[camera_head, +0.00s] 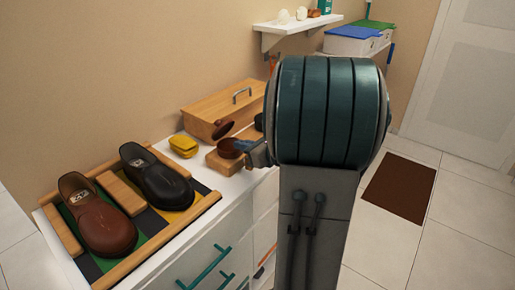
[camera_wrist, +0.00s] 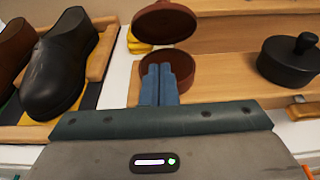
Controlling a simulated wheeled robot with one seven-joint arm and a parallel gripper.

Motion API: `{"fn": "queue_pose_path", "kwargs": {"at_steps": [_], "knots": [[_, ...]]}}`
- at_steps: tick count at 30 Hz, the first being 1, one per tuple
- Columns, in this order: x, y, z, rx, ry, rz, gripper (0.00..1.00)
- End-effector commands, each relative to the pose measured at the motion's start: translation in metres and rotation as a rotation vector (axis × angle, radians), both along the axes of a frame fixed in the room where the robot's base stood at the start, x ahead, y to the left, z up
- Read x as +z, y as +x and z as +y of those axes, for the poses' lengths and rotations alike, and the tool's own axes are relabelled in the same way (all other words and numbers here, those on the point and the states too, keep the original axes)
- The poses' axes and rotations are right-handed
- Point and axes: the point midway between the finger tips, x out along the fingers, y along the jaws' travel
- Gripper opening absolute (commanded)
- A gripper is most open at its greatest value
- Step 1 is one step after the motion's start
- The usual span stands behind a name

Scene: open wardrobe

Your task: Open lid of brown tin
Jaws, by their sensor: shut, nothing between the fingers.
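The brown tin (camera_head: 231,147) stands on a wooden block on the white counter; it also shows in the wrist view (camera_wrist: 181,66). Its lid (camera_head: 223,128) is raised and tilted above the tin, with a clear gap at the front; in the wrist view the lid (camera_wrist: 164,23) appears behind and above the tin. My gripper (camera_wrist: 158,72) is shut and empty, its blue fingertips in front of the tin's near rim and overlapping it in view. In the head view the fingertips (camera_head: 242,146) are at the tin's right side. Whether they touch the tin I cannot tell.
A black lidded tin (camera_wrist: 289,60) stands to the right. A yellow item (camera_head: 184,145) lies to the left. A black shoe (camera_head: 157,178) and brown shoe (camera_head: 101,213) sit on a wooden-edged tray (camera_head: 205,207). A wooden box (camera_head: 220,108) stands behind.

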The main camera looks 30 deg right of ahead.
Motion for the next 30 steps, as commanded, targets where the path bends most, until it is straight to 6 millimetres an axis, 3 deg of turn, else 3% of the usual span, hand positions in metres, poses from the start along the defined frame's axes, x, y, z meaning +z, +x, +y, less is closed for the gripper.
{"fn": "queue_pose_path", "kwargs": {"at_steps": [1, 3, 9, 23, 30], "knots": [[-0.004, 0.009, 0.004, 0.003, 0.001, 0.002, 0.00], [0.008, 0.018, 0.008, 0.004, -0.002, -0.002, 0.00], [0.017, 0.035, 0.013, 0.000, -0.001, 0.000, 0.00], [0.019, 0.038, 0.014, -0.001, -0.001, 0.001, 0.00], [0.025, 0.037, 0.004, -0.020, -0.011, 0.031, 0.00]]}}
